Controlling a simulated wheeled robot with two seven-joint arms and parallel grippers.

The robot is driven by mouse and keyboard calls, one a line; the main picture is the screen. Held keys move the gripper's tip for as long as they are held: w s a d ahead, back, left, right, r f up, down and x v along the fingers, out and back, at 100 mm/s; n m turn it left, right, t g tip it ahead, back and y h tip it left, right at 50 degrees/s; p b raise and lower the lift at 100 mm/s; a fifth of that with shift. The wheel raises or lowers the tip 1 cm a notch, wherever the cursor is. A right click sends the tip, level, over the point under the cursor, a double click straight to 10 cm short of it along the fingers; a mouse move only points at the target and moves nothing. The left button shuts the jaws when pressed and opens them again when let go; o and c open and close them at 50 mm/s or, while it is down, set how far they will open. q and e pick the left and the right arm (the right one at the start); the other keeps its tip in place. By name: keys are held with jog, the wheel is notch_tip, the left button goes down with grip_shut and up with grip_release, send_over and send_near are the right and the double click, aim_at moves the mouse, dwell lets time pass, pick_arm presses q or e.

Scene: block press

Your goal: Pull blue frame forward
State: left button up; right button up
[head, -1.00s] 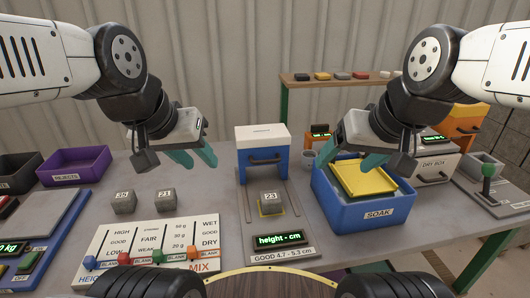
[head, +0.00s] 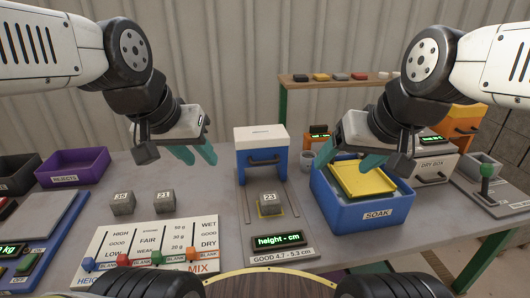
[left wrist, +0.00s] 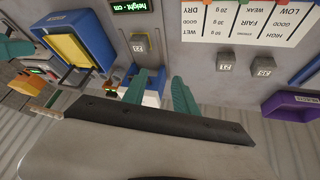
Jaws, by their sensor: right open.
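The blue frame (head: 262,170) has a white top and a dark bar handle (head: 264,160) on its front. It stands at the back of a grey track. Part of it also shows behind the fingers in the left wrist view (left wrist: 151,99). A grey block marked 23 (head: 270,203) sits on the track in front of the frame. My left gripper (head: 198,154) is open and empty, left of the frame and apart from it. My right gripper (head: 374,162) is open above the blue SOAK bin (head: 375,216), with a yellow tray (head: 362,179) beneath it.
A height display (head: 279,240) stands at the track's front. Grey blocks marked 35 (head: 122,203) and 21 (head: 165,202) lie left of the track, behind a slider board (head: 150,245). A purple rejects bin (head: 72,168) is at far left. The table between block 21 and the track is clear.

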pick_arm(q)
jog(key=w+d+m+g+y, duration=0.15)
jog(key=w+d+m, duration=0.25)
jog(key=w+m, duration=0.55)
jog(key=m+g+y, duration=0.1)
jog(key=m+g, duration=0.2)
jog(key=m, duration=0.2)
send_near(267, 162)
jog(key=shift+f+t, duration=0.25)
jog(key=shift+f, duration=0.25)
jog(key=f, duration=0.3)
jog(key=w+f, duration=0.1)
jog(key=f, duration=0.2)
jog(key=shift+w+a+f, duration=0.15)
jog(key=shift+f, duration=0.25)
grip_shut()
jog(key=shift+r, duration=0.1)
